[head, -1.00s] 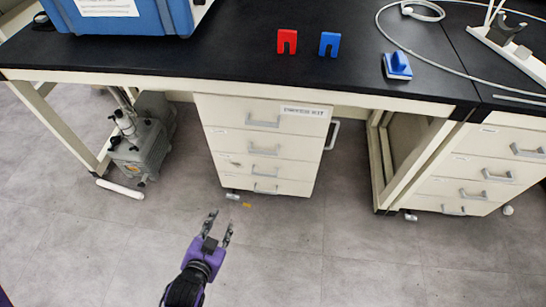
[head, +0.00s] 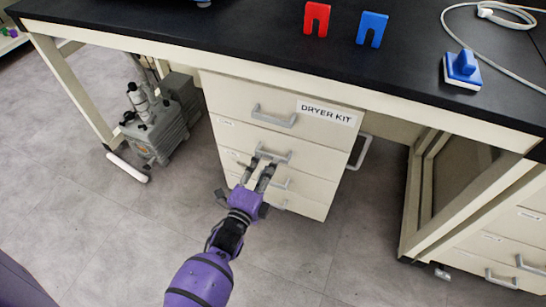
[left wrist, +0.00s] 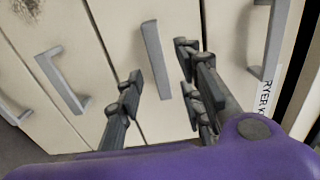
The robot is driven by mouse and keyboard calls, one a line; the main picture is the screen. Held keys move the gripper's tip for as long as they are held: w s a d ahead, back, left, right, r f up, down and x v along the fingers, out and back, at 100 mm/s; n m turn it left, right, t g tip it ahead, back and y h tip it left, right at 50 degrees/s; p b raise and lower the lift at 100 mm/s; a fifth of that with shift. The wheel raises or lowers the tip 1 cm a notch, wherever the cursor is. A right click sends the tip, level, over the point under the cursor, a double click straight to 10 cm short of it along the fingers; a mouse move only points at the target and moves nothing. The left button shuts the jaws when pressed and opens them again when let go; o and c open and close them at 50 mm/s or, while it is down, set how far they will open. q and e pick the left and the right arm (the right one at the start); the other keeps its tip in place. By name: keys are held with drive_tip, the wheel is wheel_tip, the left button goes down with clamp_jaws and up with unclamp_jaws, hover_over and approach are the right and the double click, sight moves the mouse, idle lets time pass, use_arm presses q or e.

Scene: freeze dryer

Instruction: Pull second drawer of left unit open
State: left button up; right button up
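The left unit (head: 215,95) is a cream cabinet under the bench with a "DRYER KIT" label on its top drawer. Its second drawer (head: 325,160) looks shut and has a grey bar handle (head: 274,153). My purple left gripper (head: 258,172) is open in front of that handle, fingers pointing at the drawer. In the left wrist view, the second drawer's handle (left wrist: 154,58) shows between the two separated fingers of the left gripper (left wrist: 158,65). I cannot tell whether a finger touches it. My right gripper is in neither view now.
The top drawer handle (head: 274,115) is just above, and lower drawer handles are below. A grey pump (head: 155,125) stands on the floor to the left. A second drawer unit (head: 500,250) is at the right. The black bench top (head: 230,35) overhangs the drawers.

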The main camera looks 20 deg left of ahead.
sight(271, 158)
use_arm(q)
drive_tip(key=w+b, duration=0.1)
drive_tip(key=w, duration=0.4)
drive_tip(key=shift+d+f, duration=0.1)
clamp_jaws()
